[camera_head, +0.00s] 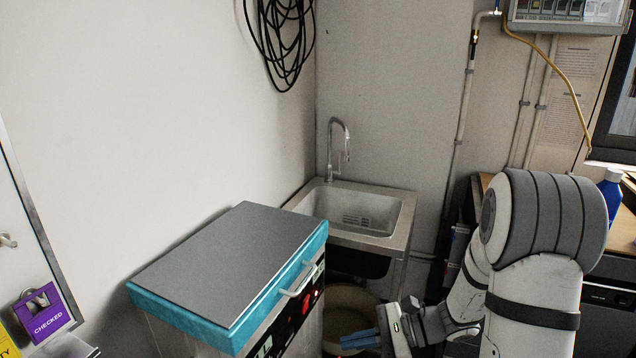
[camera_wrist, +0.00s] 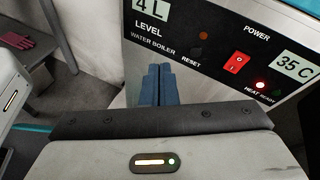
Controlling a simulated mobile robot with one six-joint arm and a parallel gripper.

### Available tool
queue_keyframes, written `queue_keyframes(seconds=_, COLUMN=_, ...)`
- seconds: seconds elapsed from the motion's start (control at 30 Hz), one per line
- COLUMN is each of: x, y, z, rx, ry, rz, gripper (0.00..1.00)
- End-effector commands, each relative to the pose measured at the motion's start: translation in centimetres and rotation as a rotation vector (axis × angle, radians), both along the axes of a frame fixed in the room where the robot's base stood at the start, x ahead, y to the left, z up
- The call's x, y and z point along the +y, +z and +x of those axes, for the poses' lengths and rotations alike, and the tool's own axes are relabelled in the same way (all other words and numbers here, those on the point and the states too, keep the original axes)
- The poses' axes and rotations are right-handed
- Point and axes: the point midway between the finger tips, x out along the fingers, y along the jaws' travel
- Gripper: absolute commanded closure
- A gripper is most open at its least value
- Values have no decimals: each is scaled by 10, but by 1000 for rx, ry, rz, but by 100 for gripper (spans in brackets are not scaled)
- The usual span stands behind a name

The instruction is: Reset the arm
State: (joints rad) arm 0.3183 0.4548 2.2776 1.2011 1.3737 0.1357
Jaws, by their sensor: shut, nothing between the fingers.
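My gripper (camera_head: 362,340) is at the bottom of the head view, right of the boiler's front. Its blue fingers also show in the wrist view (camera_wrist: 159,85), side by side, shut with nothing between them. My arm comes in from the right, bent. The water boiler (camera_head: 225,265) has a grey lid with a teal rim and a handle at its front; the lid is closed. In the wrist view its black control panel (camera_wrist: 200,42) fills the upper right, with a red power switch (camera_wrist: 235,64) and a lit red light. I cannot tell whether the fingers touch the boiler.
A steel sink (camera_head: 362,212) with a tap stands behind the boiler in the corner. A round tub (camera_head: 345,312) is below it. A blue bottle (camera_head: 610,190) stands on the right counter. A purple tag (camera_head: 47,318) shows at lower left. Pink gloves (camera_wrist: 17,40) show in the wrist view.

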Motion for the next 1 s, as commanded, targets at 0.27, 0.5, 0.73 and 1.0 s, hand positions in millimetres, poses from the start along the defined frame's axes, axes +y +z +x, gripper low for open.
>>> queue_keyframes(seconds=0.27, x=5, y=68, z=-79, rx=-286, ry=422, rz=-405, gripper=100)
queue_keyframes(seconds=0.5, x=-24, y=114, z=-122, rx=-576, ry=740, rz=-770, gripper=100)
queue_keyframes(seconds=0.73, x=-57, y=159, z=-137, rx=-837, ry=969, rz=-1083, gripper=100)
queue_keyframes(seconds=1.0, x=-72, y=180, z=-139, rx=-953, ry=1063, rz=-1225, gripper=100)
